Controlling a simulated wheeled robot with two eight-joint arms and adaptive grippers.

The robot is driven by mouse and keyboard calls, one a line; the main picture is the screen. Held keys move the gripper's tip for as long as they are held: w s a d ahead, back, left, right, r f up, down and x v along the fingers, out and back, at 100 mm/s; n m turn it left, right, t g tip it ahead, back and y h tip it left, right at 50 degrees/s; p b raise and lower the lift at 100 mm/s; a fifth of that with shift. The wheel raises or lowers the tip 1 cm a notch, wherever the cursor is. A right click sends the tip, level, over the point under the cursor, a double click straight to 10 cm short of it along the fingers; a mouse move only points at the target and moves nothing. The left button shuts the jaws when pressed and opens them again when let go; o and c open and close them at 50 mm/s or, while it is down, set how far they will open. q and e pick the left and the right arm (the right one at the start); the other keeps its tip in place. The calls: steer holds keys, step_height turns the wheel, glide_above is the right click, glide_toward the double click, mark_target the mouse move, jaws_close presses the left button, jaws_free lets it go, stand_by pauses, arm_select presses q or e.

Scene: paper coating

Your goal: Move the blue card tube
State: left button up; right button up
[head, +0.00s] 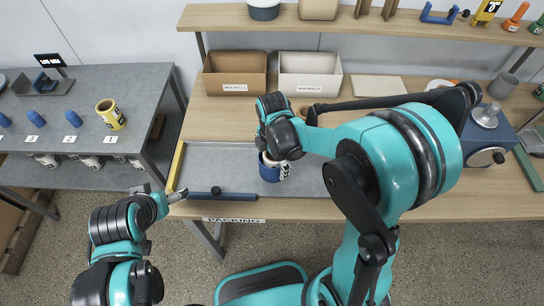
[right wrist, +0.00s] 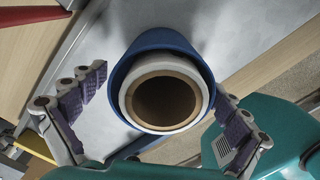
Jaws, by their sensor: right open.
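The blue card tube (head: 268,173) stands upright on the grey tray area of the packing table, with a white marked label on its right side. In the right wrist view the blue tube (right wrist: 150,42) shows end-on, around a white ring with a brown hollow core. My right gripper (head: 271,157) is over the tube, its fingers mostly hidden by the wrist in the head view. In the right wrist view its fingers are spread apart on either side of the tube, not closed on it. My left gripper (head: 178,196) is by the table's front left corner; its jaws are too small to judge.
A blue bar with a black knob (head: 218,192) lies along the tray's front edge. A brown bin (head: 235,86) and a white bin (head: 310,85) stand behind. A yellow roll (head: 111,114) is on the left grey table (head: 90,90). A blue machine (head: 487,138) stands right.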

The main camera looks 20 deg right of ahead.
steer(key=shift+f, duration=0.7)
arm_select(q)
steer(key=shift+f, duration=0.2)
arm_select(e)
steer(key=c, duration=1.2)
